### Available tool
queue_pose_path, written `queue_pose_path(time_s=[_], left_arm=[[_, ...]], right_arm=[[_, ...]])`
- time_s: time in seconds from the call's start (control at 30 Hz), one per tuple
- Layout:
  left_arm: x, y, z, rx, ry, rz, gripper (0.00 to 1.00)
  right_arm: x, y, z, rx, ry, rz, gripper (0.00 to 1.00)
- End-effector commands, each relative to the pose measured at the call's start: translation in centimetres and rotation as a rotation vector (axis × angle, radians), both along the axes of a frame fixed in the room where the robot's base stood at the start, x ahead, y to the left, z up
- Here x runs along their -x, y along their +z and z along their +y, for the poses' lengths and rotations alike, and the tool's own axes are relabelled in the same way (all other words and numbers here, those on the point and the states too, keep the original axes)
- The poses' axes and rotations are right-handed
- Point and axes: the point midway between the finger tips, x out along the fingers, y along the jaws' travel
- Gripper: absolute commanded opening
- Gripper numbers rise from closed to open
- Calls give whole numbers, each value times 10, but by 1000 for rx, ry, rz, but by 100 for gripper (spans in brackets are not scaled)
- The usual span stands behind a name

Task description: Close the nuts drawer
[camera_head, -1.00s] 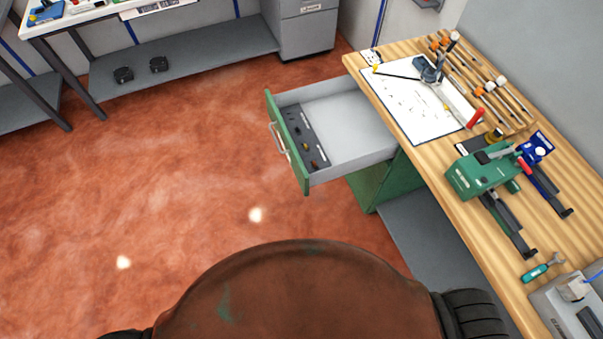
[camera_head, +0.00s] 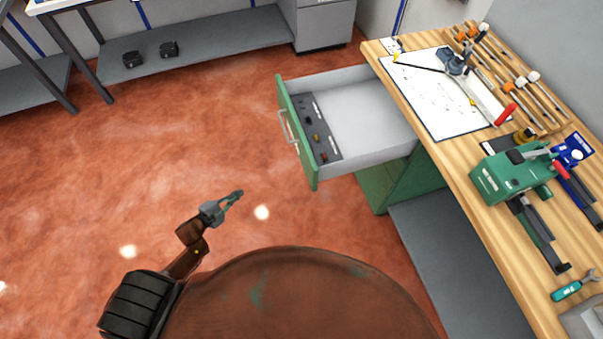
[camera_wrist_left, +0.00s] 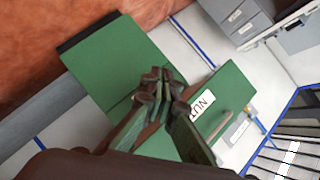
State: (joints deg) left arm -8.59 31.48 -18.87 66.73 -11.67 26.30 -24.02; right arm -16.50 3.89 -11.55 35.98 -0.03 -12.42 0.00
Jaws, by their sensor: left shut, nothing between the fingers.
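The nuts drawer (camera_head: 360,118) is pulled far out of the green cabinet (camera_head: 400,185) under the workbench. It has a green front (camera_head: 299,135) with a pale bar handle and a grey inside; a dark strip with a few small parts lies behind the front. In the left wrist view, a green front with a partly hidden white label starting "NUT" (camera_wrist_left: 203,104) stands behind the fingers. My left gripper (camera_head: 238,194) is shut and empty, over the floor to the lower left of the drawer front and apart from it. It also shows in the left wrist view (camera_wrist_left: 164,76). My right gripper is not in view.
The wooden workbench (camera_head: 440,155) on the right holds a drawing sheet, several hand tools and a green vise-like device (camera_head: 510,172). A grey shelf (camera_head: 200,55) with two small black items stands at the back. The red floor left of the drawer is clear.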

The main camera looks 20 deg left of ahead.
Motion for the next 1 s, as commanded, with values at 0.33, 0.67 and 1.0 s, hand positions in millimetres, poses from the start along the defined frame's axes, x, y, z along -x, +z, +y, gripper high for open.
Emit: queue_pose_path(time_s=[0.33,0.67,1.0], left_arm=[[-15,160,-121,-193,-659,-585,0],[-32,173,-160,-198,-696,-625,0],[-71,172,-216,-197,-692,-620,0]], right_arm=[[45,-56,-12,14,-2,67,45],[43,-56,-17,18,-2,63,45],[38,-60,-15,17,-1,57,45]])
